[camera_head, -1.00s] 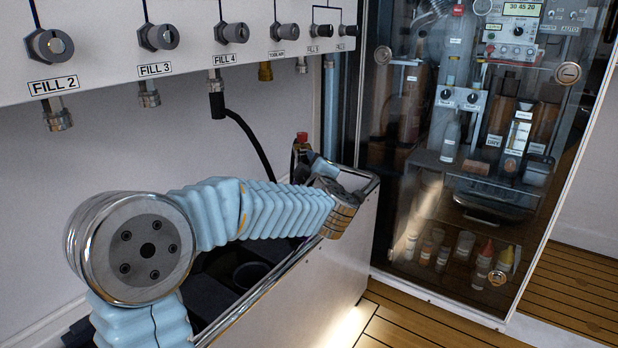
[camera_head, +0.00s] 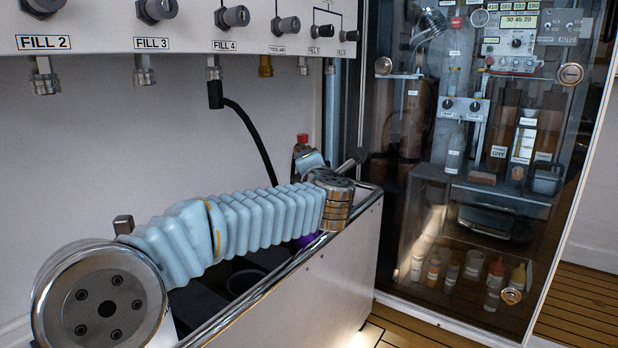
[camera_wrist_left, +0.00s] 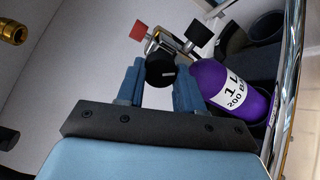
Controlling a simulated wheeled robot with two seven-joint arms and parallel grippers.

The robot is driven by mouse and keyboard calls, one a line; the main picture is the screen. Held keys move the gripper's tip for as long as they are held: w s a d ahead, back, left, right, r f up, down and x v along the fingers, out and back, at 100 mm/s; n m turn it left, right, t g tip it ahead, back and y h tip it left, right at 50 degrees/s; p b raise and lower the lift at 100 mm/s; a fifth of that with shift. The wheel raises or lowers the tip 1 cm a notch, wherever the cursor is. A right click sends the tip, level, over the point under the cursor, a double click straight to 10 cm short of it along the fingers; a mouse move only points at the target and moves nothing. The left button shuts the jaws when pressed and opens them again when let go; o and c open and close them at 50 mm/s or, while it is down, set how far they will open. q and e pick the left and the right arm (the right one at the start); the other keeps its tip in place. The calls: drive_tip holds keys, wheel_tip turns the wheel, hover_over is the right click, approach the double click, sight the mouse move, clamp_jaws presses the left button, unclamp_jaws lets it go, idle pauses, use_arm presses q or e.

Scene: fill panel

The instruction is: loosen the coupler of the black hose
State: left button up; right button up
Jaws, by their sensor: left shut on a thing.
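The black hose (camera_head: 247,130) hangs from a black fitting (camera_head: 215,95) under the FILL 4 port and runs down behind my left arm, where its lower end is hidden. In the left wrist view, my left gripper (camera_wrist_left: 159,82) has its two blue fingers on either side of a black round part at the valve (camera_wrist_left: 160,70), shut on it. I cannot tell for sure whether this part is the hose's coupler. A purple cylinder (camera_wrist_left: 232,88) marked 1 L lies beside the right finger. In the head view my wrist hides the fingertips' grip. My right gripper is out of view.
A red knob (camera_wrist_left: 138,30) and a black knob (camera_wrist_left: 199,34) stand close beyond the fingers. The trough's chrome rail (camera_head: 270,283) runs beneath my arm. The fill panel (camera_head: 100,45) hangs above. A glass-fronted cabinet (camera_head: 400,220) stands to the right.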

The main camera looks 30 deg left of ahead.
use_arm(q)
drive_tip(key=n, duration=0.8)
drive_tip(key=n+b, duration=0.1)
drive_tip(key=n, duration=0.7)
drive_tip(key=shift+w+d+f+t, duration=0.1)
drive_tip(key=shift+w+f+t, duration=0.1)
drive_tip(key=shift+t, duration=0.2)
drive_tip(key=o, duration=1)
drive_tip(key=shift+o, duration=0.2)
drive_tip(key=shift+s, duration=0.1)
drive_tip(key=v, duration=1.3)
drive_tip(key=shift+s+d, duration=0.25)
drive_tip(key=shift+d, duration=0.1)
